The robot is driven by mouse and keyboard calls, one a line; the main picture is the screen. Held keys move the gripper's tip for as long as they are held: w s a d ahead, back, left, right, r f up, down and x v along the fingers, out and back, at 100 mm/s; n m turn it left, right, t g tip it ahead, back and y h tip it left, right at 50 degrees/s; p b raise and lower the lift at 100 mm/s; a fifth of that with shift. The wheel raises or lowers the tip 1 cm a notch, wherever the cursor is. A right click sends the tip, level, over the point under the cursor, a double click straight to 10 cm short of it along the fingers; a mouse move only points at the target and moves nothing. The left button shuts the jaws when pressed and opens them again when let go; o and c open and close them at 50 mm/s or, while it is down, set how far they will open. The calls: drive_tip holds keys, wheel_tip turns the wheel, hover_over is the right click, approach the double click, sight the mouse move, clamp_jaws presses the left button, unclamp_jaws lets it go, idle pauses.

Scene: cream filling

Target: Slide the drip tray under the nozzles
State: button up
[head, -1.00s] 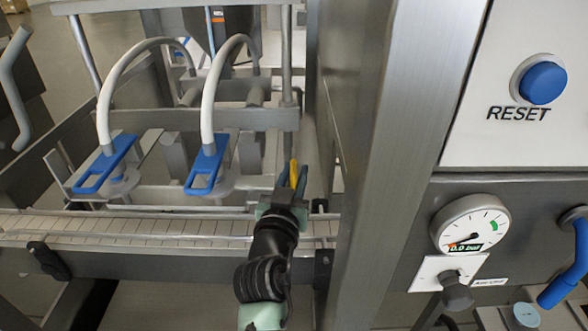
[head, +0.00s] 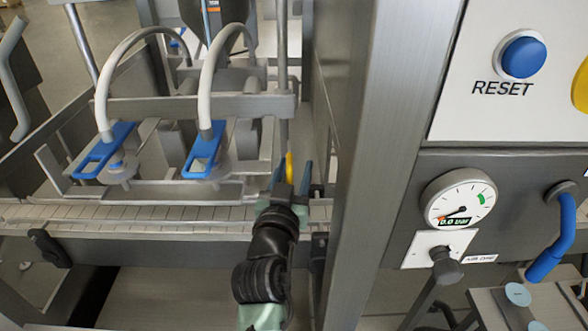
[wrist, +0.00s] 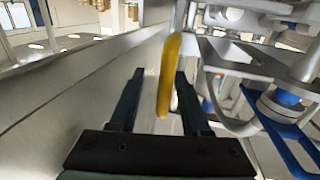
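A yellow handle (head: 289,168) stands upright at the right end of the filling station; it also shows in the wrist view (wrist: 170,75). My gripper (head: 293,174) is at the handle. Its two dark blue fingers, also seen in the wrist view (wrist: 158,88), are spread on either side of the handle with gaps showing. Two nozzles with blue levers, a left one (head: 103,152) and a right one (head: 204,150), sit above the conveyor with white hoses. The drip tray's body is not clearly distinguishable among the grey metal parts; I cannot tell whether the handle belongs to it.
A slatted conveyor (head: 120,216) runs in front of the nozzles. A thick steel post (head: 372,170) stands close on my gripper's right. Beyond it are a blue reset button (head: 524,57), a pressure gauge (head: 460,201) and a blue-handled lever (head: 553,250).

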drive_tip(key=shift+s+a+f, duration=0.1)
drive_tip(key=shift+s, duration=0.15)
drive_tip(key=b+v, duration=0.2)
drive_tip(key=v, duration=1)
drive_tip(key=shift+s+b, duration=0.25)
drive_tip(key=shift+b, duration=0.15)
drive_tip(key=shift+r, duration=0.25)
wheel_tip(320, 180, up, 25)
drive_tip(key=d+t+y+p, duration=0.1)
drive_tip(key=d+t+p, duration=0.1)
drive_tip(key=t+p, duration=0.25)
drive_tip(key=s+r+n+t+y+p, duration=0.1)
drive_tip(key=s+r+t, duration=0.1)
drive_tip(key=s+r, duration=0.3)
drive_tip(key=s+r+n+t+y+p, duration=0.1)
drive_tip(key=s+r+t, duration=0.2)
drive_tip(key=r, duration=1)
drive_tip(key=shift+s+r+y, duration=0.15)
drive_tip(key=shift+s+y, duration=0.25)
drive_tip(key=shift+s, duration=0.65)
